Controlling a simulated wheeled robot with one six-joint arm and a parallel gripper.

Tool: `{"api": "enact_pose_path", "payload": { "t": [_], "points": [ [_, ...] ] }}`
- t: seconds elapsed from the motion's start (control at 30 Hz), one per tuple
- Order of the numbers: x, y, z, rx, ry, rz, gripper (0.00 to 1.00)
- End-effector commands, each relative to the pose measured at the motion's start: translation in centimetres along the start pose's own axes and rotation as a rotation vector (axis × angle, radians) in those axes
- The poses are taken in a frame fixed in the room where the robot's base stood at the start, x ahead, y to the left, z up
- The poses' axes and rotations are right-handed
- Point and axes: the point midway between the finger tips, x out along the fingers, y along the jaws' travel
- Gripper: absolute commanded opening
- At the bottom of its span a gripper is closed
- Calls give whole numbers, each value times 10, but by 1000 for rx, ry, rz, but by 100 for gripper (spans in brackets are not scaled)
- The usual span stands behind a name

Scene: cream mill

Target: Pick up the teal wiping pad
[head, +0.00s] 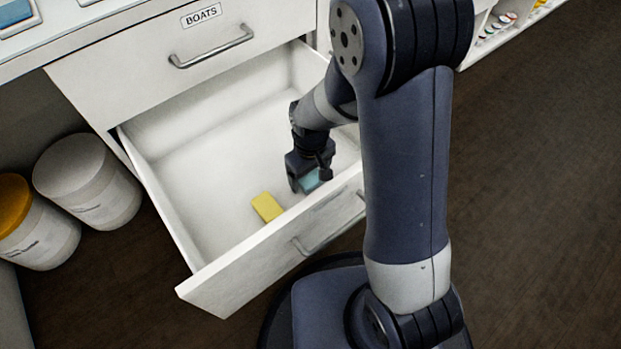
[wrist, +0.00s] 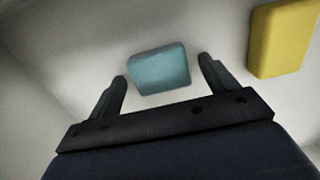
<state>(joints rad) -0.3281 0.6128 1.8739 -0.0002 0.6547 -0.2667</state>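The teal wiping pad (wrist: 160,69) lies on the floor of the open white drawer (head: 190,180). In the head view the pad (head: 311,181) shows partly, with my gripper over it. My gripper (wrist: 162,74) is open, its two fingers apart, one to each side of the pad in the wrist view. The pad's near end sits between the fingertips with gaps on both sides, and no finger visibly touches it. In the head view my gripper (head: 309,178) is low inside the drawer near its front wall.
A yellow block (head: 267,207) lies in the drawer left of the pad; it shows at right in the wrist view (wrist: 284,38). The closed drawer labelled BOATS (head: 195,50) is above. Two tubs (head: 88,180) stand on the floor at left. The drawer's left part is bare.

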Motion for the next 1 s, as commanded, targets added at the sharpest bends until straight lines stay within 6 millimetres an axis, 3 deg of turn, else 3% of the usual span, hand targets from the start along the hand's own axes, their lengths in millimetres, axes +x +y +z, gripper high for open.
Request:
{"api": "enact_pose_path", "payload": {
  "t": [0.5,0.77,1.0],
  "points": [
    [0,0,0,0,0,0,38],
    [-3,0,0,0,0,0,37],
    [-42,0,-1,0,4,1,37]
  ]
}}
